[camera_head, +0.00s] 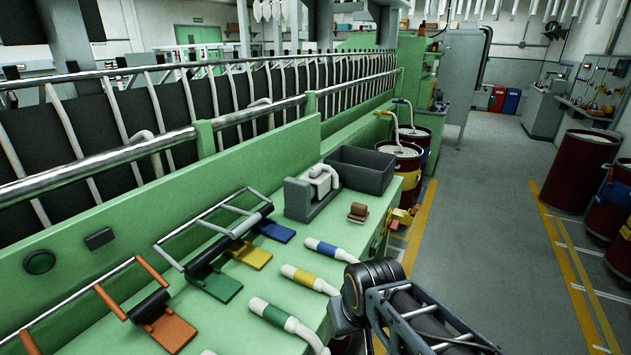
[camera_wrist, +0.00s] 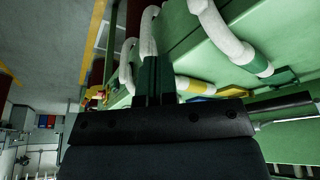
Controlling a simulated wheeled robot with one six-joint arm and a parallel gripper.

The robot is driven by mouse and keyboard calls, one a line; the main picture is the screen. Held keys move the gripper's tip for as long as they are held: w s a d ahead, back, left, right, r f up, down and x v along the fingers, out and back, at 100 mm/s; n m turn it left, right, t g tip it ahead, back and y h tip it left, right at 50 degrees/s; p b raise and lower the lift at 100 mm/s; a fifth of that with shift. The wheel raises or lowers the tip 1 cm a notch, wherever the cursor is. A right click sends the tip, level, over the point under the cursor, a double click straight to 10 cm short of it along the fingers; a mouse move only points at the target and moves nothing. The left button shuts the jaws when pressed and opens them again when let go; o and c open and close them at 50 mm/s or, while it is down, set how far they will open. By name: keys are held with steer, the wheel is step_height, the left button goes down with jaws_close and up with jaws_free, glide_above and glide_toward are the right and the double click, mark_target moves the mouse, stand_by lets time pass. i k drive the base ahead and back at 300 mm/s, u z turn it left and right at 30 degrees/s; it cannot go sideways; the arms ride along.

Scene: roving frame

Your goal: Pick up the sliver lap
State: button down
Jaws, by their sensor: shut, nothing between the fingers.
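Three white sliver rolls lie on the green machine ledge (camera_head: 228,322) in the head view, with a green band (camera_head: 274,315), a yellow band (camera_head: 303,277) and a blue band (camera_head: 327,249). I cannot tell which piece is the sliver lap. In the wrist view, the green-banded roll (camera_wrist: 238,48) is at upper right and the yellow-banded roll (camera_wrist: 205,88) at centre right. My gripper (camera_wrist: 153,62) is shut and empty, its fingers together. A white sliver strand (camera_wrist: 149,32) shows just beyond the fingertips; contact cannot be told. In the head view, my arm hides the gripper.
Blue (camera_head: 274,231), yellow (camera_head: 250,256), green (camera_head: 222,287) and orange (camera_head: 168,333) paddles lie on the ledge. A grey device (camera_head: 300,200) and dark bin (camera_head: 358,170) stand behind. Red drums (camera_head: 577,172) line the right. The aisle floor (camera_head: 490,230) is clear.

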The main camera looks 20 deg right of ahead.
mark_target(314, 175)
steer(key=z, duration=1.75)
steer(key=i, duration=2.15)
steer(key=u, duration=3.05)
